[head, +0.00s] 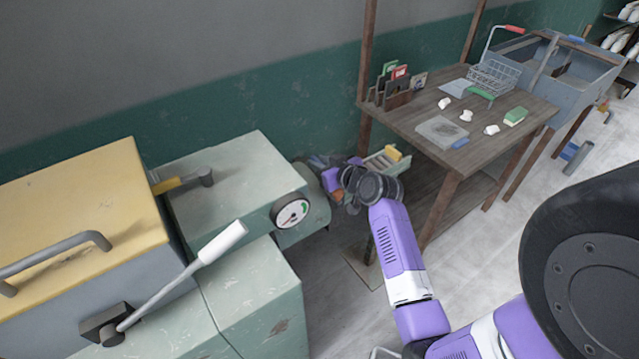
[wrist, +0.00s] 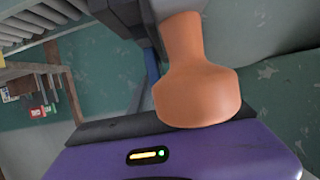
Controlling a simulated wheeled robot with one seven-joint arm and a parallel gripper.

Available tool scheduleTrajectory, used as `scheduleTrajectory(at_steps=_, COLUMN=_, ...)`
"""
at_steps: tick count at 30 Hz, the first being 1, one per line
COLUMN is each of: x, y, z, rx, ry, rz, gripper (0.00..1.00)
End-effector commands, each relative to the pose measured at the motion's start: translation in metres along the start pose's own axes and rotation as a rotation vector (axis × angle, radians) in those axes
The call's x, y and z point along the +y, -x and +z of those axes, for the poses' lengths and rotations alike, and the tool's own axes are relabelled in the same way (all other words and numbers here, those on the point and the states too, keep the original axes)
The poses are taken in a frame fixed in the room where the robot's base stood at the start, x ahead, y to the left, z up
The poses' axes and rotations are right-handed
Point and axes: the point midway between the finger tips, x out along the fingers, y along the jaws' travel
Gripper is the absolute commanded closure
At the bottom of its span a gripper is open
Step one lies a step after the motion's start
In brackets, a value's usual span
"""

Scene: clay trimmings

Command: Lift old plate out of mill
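The mill is a pale green machine (head: 235,185) with a round gauge on its end and a rounded green barrel (head: 312,212) below and beyond it. My gripper (head: 335,178) is at the far end of my purple arm, beside the barrel's end; it is small and partly covered by my wrist. In the wrist view, an orange-brown, bottle-shaped piece (wrist: 197,85) stands close in front of my purple palm. Dark grey parts lie behind it. I cannot tell whether my fingers close on this piece. No plate can be made out clearly in either view.
A wooden table (head: 430,125) stands right of the mill, with a wire basket (head: 493,76), a card holder (head: 397,92) and several small white pieces on it. A small tray with a yellow item (head: 392,153) is beside my wrist. A white-tipped lever (head: 222,243) rises at the front left.

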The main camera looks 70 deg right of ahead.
Motion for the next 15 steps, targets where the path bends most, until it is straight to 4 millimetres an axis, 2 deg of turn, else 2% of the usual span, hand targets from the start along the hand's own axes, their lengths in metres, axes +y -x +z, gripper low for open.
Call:
scheduleTrajectory(at_steps=5, x=0.0001, y=-0.0003, z=0.0001, rx=0.0, ry=0.0, rz=0.0, gripper=0.78)
scheduleTrajectory(at_steps=9, x=0.0, y=-0.0002, z=0.0001, rx=0.0, ry=0.0, rz=0.0, gripper=1.0)
scheduleTrajectory(at_steps=15, x=0.0, y=0.0, z=0.0, rx=0.0, ry=0.0, rz=0.0, gripper=1.0)
